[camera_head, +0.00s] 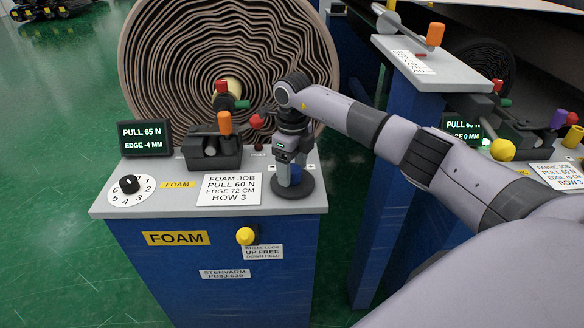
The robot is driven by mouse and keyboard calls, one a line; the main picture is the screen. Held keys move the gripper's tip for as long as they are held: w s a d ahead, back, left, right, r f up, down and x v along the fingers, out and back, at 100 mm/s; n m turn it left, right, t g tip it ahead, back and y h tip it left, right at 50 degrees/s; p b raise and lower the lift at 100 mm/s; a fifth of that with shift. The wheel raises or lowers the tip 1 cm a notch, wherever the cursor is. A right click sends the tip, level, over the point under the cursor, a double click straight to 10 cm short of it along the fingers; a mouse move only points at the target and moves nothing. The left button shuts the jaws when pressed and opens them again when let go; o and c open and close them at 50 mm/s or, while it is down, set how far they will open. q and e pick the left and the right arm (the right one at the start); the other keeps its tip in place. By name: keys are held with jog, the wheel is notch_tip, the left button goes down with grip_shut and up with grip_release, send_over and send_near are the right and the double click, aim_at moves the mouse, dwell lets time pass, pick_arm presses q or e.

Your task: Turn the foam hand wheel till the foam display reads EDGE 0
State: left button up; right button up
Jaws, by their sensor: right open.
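The foam display (145,137) stands at the back left of the foam console (120,205). The hand wheel appears to be the dark round disc (301,189) at the console's right, between minus and plus marks. My right gripper (292,177) points down over the disc and is open. A blue part (295,174) shows between or just behind its fingers. The gripper hides much of the wheel, and I cannot tell whether the fingers touch it. My left gripper is not in view.
A yellow wheel-lock knob (245,236) is on the console front, labelled up free, down held. A numbered dial (129,185), a job card (230,189) and an orange-topped lever (224,123) are on top. A large foam roll (170,60) stands behind. Another console (440,68) is to the right.

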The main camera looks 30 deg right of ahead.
jog(key=shift+f, duration=0.4)
jog(key=c, duration=1.1)
jog(key=shift+o, duration=0.2)
jog(key=shift+m, duration=0.3)
jog(key=shift+r+m+p, duration=0.15)
jog(key=shift+m+p, duration=0.5)
jog(key=shift+m, duration=0.25)
jog(key=m+p, duration=0.1)
jog(key=m, duration=0.2)
jog(key=shift+m, duration=0.3)
jog(key=m+p, duration=0.2)
jog(key=m, duration=0.3)
jog(key=shift+m+p, duration=0.4)
